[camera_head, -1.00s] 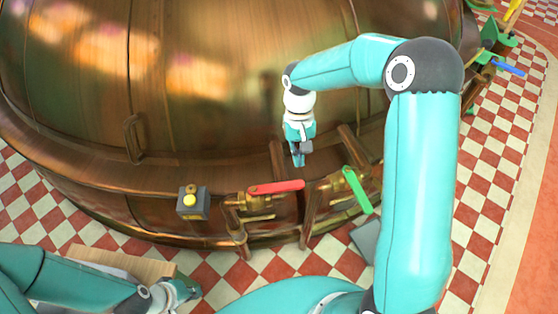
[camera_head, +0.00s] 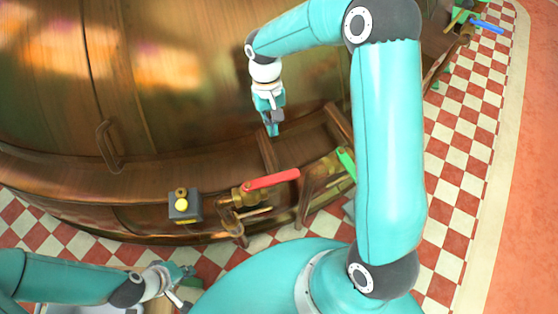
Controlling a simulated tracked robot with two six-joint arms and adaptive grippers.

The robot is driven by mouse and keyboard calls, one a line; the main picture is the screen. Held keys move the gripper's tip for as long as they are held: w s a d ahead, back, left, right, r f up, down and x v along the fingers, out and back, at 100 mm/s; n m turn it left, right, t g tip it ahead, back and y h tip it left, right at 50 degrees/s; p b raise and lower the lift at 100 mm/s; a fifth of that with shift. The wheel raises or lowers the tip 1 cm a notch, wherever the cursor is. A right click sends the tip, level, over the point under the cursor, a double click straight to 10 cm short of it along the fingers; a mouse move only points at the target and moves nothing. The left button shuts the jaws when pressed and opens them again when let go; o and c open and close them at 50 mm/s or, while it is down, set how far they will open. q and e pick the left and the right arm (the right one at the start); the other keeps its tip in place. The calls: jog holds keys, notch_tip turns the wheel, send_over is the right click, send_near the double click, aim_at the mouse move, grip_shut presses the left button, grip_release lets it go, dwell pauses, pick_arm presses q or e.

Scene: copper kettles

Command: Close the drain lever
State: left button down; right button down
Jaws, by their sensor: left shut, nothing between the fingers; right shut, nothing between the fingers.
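A red lever (camera_head: 271,179) sits on a brass valve (camera_head: 243,197) low on the copper kettle (camera_head: 190,60), slanting slightly up to the right. A green lever (camera_head: 345,163) sits on a second valve to its right, partly hidden behind my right arm. I cannot tell from the picture which one is the drain lever. My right gripper (camera_head: 271,127) is shut and empty, pointing down above the red lever in the picture, apart from it. My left gripper (camera_head: 184,290) is shut and empty at the lower left, below the valves in the picture.
A grey box with a yellow button (camera_head: 181,205) is left of the red lever. A curved handle (camera_head: 108,148) is on the kettle. Copper pipes (camera_head: 304,200) run beside the valves. Checkered floor (camera_head: 455,160) is open at right. A blue lever (camera_head: 487,26) shows at the far right.

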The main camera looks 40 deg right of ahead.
aim_at(271, 180)
jog(key=p+x, duration=0.1)
jog(key=x, duration=0.8)
jog(key=shift+s+a+f, duration=0.1)
jog(key=shift+s+f, duration=0.1)
jog(key=s, duration=0.1)
jog(key=s+a+p, duration=0.1)
jog(key=s, duration=0.1)
jog(key=shift+r, duration=0.15)
jog(key=shift+s+a, duration=0.15)
jog(key=shift+s, duration=0.15)
jog(key=shift+a, duration=0.1)
